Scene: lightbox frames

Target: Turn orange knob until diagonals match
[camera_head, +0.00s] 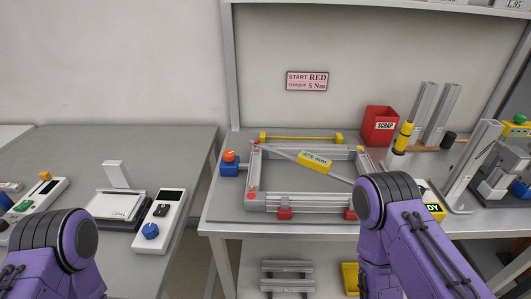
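The orange knob (229,156) sits on top of a blue block (230,169) at the left end of the right-hand bench. Beside it lies a silver rectangular frame (308,203) with red corner marks. A diagonal bar crosses the frame from upper left to lower right and carries a yellow label (314,161) reading about "375 mm"; the first digit is unclear. The bar's lower right end is hidden behind my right arm. Only purple and black links of my two arms show, at the lower left and lower right. Neither gripper shows.
A yellow bar (300,137) lies behind the frame, and red clamps (285,213) stand at its front. A red scrap bin (380,125) and upright profiles stand at the back right. A gap separates the benches. The left bench (150,150) holds a scale and control boxes.

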